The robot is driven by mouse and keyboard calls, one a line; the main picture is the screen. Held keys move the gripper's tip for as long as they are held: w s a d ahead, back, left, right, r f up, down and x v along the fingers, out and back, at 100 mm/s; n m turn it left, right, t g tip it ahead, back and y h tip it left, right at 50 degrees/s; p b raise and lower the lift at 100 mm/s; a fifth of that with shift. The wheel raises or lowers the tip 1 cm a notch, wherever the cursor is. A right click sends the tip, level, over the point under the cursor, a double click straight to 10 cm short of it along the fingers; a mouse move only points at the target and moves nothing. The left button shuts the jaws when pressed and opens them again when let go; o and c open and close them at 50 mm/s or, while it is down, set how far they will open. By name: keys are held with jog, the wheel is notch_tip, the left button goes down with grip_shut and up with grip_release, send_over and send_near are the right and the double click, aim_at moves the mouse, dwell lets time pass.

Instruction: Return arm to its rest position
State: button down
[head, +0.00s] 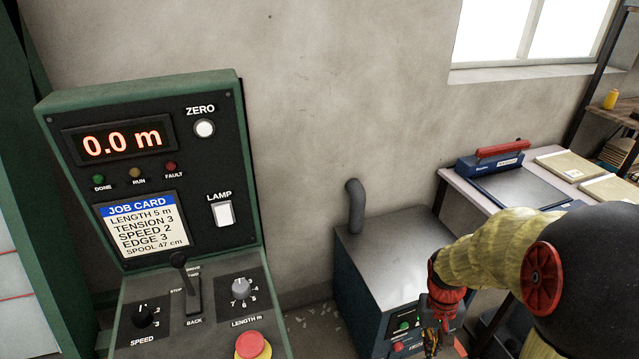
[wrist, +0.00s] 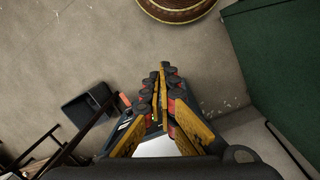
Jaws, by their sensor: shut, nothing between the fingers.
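My arm, with a yellow sleeve and a red round joint cover, reaches in from the right of the head view. My gripper (head: 432,338) hangs fingers down at the lower middle right, in front of the blue cabinet (head: 395,250) with the grey pipe. In the wrist view my gripper (wrist: 162,72) shows its yellow and dark fingers brought together at the tips. It is shut and holds nothing. Part of the fingers is cut off by the lower edge of the head view.
A green control console (head: 150,200) with a display reading 0.0 m, knobs, a lever and a red stop button (head: 250,345) stands at the left. A table (head: 455,185) with a blue and red sealer (head: 490,158) stands at the right. Open floor shows in the wrist view.

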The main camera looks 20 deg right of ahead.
jog(key=s+a+r+n+t+p, duration=0.1)
jog(key=a+r+n+t, duration=0.1)
jog(key=a+r, duration=0.7)
jog(key=s+a+r+n+t+p, duration=0.1)
jog(key=a+r+t, duration=0.3)
jog(key=a+r, duration=0.5)
notch_tip(320, 180, up, 8)
jog(key=shift+s+r+n+t+y+p, duration=0.1)
jog(key=shift+s+n+t+y+p, duration=0.25)
jog(key=shift+n, duration=0.45)
